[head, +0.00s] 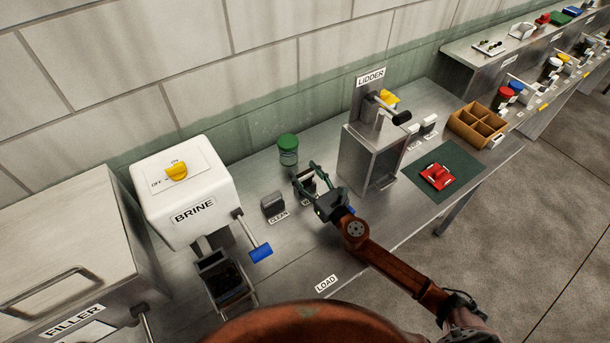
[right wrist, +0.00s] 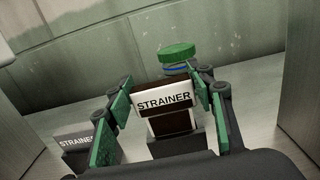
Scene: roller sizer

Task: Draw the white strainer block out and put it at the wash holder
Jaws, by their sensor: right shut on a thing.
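My right gripper (head: 305,172) is shut on a strainer block. In the right wrist view the block (right wrist: 165,101) is dark brown and white, with a plate reading STRAINER, and sits between the two green fingers. A grey holder part shows low between the fingers; I cannot tell whether the block is seated in it or just above it. A grey block (right wrist: 78,143) with a STRAINER label stands left of the gripper; in the head view this grey block (head: 272,204) is behind the CLEAN label. I cannot read any wash label. My left gripper is not in view.
A green-lidded jar (head: 288,150) stands just behind the gripper. The white BRINE machine (head: 183,190) with a blue-handled lever is at left, the LIDDER machine (head: 372,155) at right. Red pieces (head: 437,176) lie on a green mat (head: 458,160). The bench front near LOAD (head: 326,284) is clear.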

